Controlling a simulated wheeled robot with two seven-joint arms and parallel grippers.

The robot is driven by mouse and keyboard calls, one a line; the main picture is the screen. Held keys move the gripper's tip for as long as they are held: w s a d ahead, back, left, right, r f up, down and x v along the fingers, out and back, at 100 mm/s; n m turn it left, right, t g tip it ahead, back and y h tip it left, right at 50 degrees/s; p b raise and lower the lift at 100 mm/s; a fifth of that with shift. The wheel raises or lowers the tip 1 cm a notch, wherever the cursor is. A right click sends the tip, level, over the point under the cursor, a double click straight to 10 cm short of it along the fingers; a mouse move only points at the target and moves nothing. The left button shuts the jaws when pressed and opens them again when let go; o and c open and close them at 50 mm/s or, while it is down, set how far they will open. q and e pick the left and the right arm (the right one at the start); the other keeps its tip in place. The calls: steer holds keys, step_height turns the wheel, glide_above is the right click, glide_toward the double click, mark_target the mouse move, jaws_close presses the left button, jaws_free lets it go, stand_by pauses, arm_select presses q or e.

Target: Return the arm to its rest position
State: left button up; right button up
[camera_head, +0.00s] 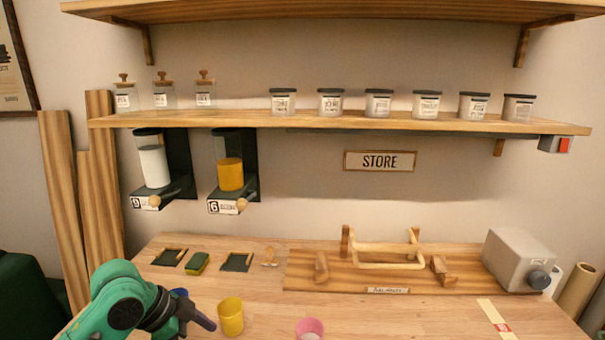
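My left arm (122,298), green with dark joints, comes in at the lower left over the front of the table. Its dark gripper (205,322) points to the right, close to the left side of a yellow cup (231,318). I cannot tell whether it touches the cup, and its finger opening cannot be made out. A small blue thing (180,292), perhaps a cup, shows behind the arm and is mostly hidden. My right arm and gripper are not in view.
A pink cup (309,328) stands at the front edge of view. A wooden rack (385,248) and a grey box (517,260) stand at the right. A green sponge (197,263) lies between dark mats. Two dispensers hang under the jar shelf (340,122).

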arm_select(q)
steer(key=s+f+n+t+y, duration=0.1)
steer(key=s+f+n, duration=0.25)
steer(key=f, duration=0.25)
steer(key=s+f+n+y, duration=0.2)
steer(key=s+f+n, duration=0.15)
steer(key=f, duration=0.25)
steer(key=s+a+f+n+y, duration=0.2)
steer(key=s+a+n, duration=0.2)
steer(key=s, duration=0.4)
steer(key=s+f+g, duration=0.1)
steer(key=s+f, duration=0.2)
steer(key=f, duration=2.2)
steer(key=s+a+f, duration=0.1)
steer(key=s+f, duration=0.6)
steer(key=s, duration=0.1)
steer(key=s+a+f+g+b, duration=0.1)
steer(key=s+a+f, duration=0.1)
steer(key=s+f, duration=0.5)
steer(key=shift+s+a+f+y, duration=0.15)
steer(key=shift+s+a+y, duration=0.15)
steer(key=shift+s+y, duration=0.15)
